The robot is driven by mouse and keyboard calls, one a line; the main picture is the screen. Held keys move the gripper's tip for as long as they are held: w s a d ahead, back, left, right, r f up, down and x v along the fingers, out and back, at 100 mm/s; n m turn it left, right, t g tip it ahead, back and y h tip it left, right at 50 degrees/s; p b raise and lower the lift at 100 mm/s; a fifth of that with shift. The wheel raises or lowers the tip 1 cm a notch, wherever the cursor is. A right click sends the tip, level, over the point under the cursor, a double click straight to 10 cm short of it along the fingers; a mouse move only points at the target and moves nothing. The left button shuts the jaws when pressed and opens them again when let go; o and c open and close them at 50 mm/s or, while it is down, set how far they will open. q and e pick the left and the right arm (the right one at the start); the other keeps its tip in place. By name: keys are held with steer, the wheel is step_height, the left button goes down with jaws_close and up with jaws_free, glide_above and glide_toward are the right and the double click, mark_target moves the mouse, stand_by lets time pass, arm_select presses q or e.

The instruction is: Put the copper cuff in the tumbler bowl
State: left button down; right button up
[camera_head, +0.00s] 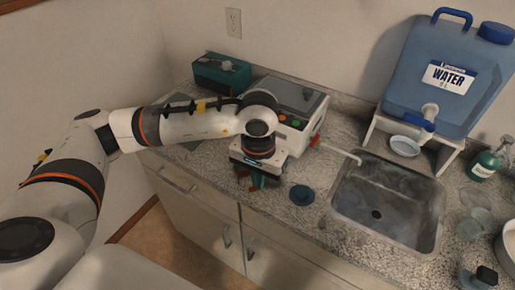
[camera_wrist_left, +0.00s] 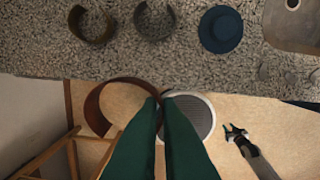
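The copper cuff (camera_wrist_left: 97,108) is a wide brown open ring. In the left wrist view its edge runs between the tips of my left gripper (camera_wrist_left: 161,97), two green fingers nearly together. In the head view my left gripper (camera_head: 257,181) hangs at the counter's front edge, left of the blue lid, with a bit of brown cuff (camera_head: 242,171) beside it. A round pale bowl (camera_head: 507,252), cut off at the right edge, may be the tumbler bowl; its inside is mostly out of view. A second arm, seemingly my right gripper (camera_wrist_left: 236,131), is low in the wrist view, fingers apart.
A blue round lid (camera_head: 302,195) lies left of the sink (camera_head: 385,208). A brown cuff (camera_wrist_left: 90,26) and a grey cuff (camera_wrist_left: 155,20) stand on the counter. A grey machine (camera_head: 300,100) is behind my gripper. A water tank (camera_head: 440,85) and green bottle (camera_head: 484,163) stand right.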

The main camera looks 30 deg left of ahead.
arm_select(q)
steer(key=w+r, duration=0.1)
steer(key=w, duration=1.1)
steer(key=shift+n, duration=0.3)
steer(key=f+p, duration=0.1)
steer(key=f, duration=0.2)
steer(key=f+p, duration=0.1)
steer(key=f, duration=0.2)
steer(key=f+p, duration=0.1)
steer(key=f, duration=0.2)
steer(key=shift+w+a+f+p, duration=0.25)
steer(key=shift+w+p, duration=0.05)
steer(key=shift+p, duration=0.1)
steer(key=shift+f, duration=0.1)
steer(key=shift+f+b, duration=0.1)
steer(key=shift+b, duration=0.2)
steer(key=c, duration=1.6)
jaws_free()
